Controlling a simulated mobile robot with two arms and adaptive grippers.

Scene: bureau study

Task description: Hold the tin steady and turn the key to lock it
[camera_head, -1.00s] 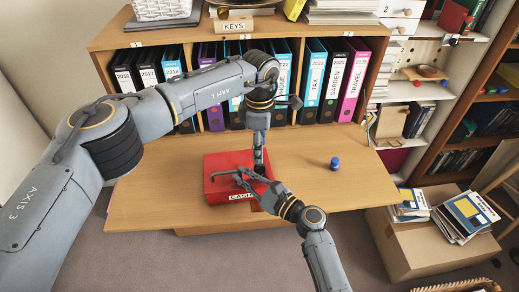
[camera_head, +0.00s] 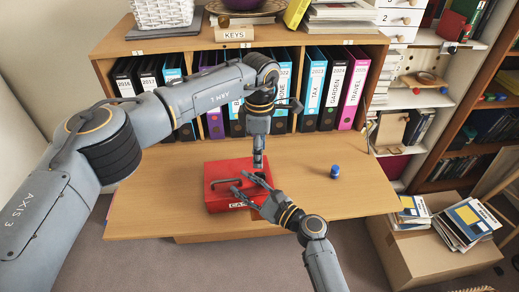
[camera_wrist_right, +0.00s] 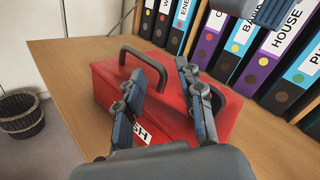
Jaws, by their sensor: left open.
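The tin is a red cash box (camera_head: 214,197) with a dark carry handle on its lid, standing upright on the wooden desk. It also fills the middle of the right wrist view (camera_wrist_right: 225,105). My left gripper (camera_head: 259,163) points down at the tin's right rear end and is open; I cannot tell whether it touches the tin. My right gripper (camera_head: 246,186) is at the tin's front right, and its fingers are spread with nothing between them. In the right wrist view the open fingers (camera_wrist_right: 163,92) stand before the tin's labelled face. I cannot make out a key; the fingers cover part of the front.
A small blue object (camera_head: 335,171) stands on the desk (camera_head: 310,190) to the right of the tin. Binders (camera_head: 312,90) line the shelf behind. A cardboard box (camera_head: 425,255) with books stands at the right. The desk's right part is mostly clear.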

